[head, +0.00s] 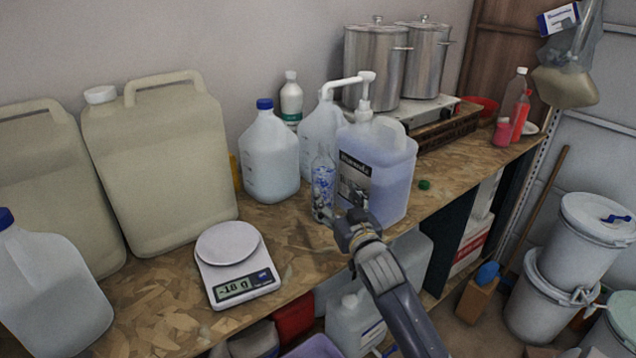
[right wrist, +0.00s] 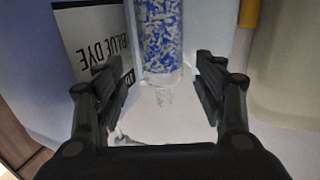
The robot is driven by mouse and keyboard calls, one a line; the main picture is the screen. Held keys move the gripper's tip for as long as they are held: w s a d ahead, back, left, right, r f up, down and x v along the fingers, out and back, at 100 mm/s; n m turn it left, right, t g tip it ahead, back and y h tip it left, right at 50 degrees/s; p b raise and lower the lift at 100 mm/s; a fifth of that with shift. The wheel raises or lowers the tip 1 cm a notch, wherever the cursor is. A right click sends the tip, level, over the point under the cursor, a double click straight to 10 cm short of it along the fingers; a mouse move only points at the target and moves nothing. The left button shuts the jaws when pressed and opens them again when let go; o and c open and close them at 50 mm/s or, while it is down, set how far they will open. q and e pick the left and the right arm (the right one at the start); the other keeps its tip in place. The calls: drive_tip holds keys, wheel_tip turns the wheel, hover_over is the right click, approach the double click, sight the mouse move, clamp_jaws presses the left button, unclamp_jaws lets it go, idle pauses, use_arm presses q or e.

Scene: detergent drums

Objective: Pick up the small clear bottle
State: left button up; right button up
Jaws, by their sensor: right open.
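The small clear bottle (head: 323,182) stands upright on the chipboard bench, with blue and pale bits showing through its wall. It is close beside the big jug of blue liquid (head: 378,170). My right gripper (head: 345,216) is open at the near side of the bottle, low in front of it. In the right wrist view the bottle (right wrist: 160,38) shows in line with the gap between the open fingers (right wrist: 156,85), its narrow end toward me. I cannot tell whether the fingers reach around it. My left gripper is out of view.
A label reading BLUE DYE (right wrist: 103,45) is close to one finger. White jugs (head: 270,160) stand behind the bottle. A scale (head: 237,265) reading -18 g and large beige drums (head: 160,165) are to the left. A green cap (head: 424,184) lies to the right.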

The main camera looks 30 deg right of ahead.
sight(327, 184)
drive_tip(key=w, duration=0.2)
drive_tip(key=w+r+p, duration=0.1)
drive_tip(key=shift+d, duration=0.4)
drive_tip(key=shift+w+d+f, duration=0.1)
drive_tip(key=shift+w+f, duration=0.05)
drive_tip(key=shift+w, duration=0.25)
drive_tip(key=shift+w+d+f, duration=0.1)
drive_tip(key=shift+w+f, duration=0.05)
drive_tip(key=shift+w, duration=0.35)
drive_tip(key=shift+p+x, duration=0.6)
drive_tip(key=shift+x, duration=0.5)
drive_tip(key=shift+w+d+f, duration=0.1)
drive_tip(key=shift+w+f, duration=0.05)
drive_tip(key=shift+w, duration=0.35)
drive_tip(key=shift+w+d+f, duration=0.1)
drive_tip(key=shift+w+f, duration=0.05)
drive_tip(key=shift+w, duration=0.35)
drive_tip(key=shift+w+d, duration=0.1)
drive_tip(key=shift+w, duration=0.2)
drive_tip(key=shift+s, duration=0.1)
drive_tip(key=c, duration=1.1)
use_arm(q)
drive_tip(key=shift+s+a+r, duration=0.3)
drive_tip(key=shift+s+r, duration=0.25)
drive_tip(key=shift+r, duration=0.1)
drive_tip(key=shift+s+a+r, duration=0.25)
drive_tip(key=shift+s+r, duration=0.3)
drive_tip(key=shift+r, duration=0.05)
use_arm(e)
drive_tip(key=shift+c, duration=0.6)
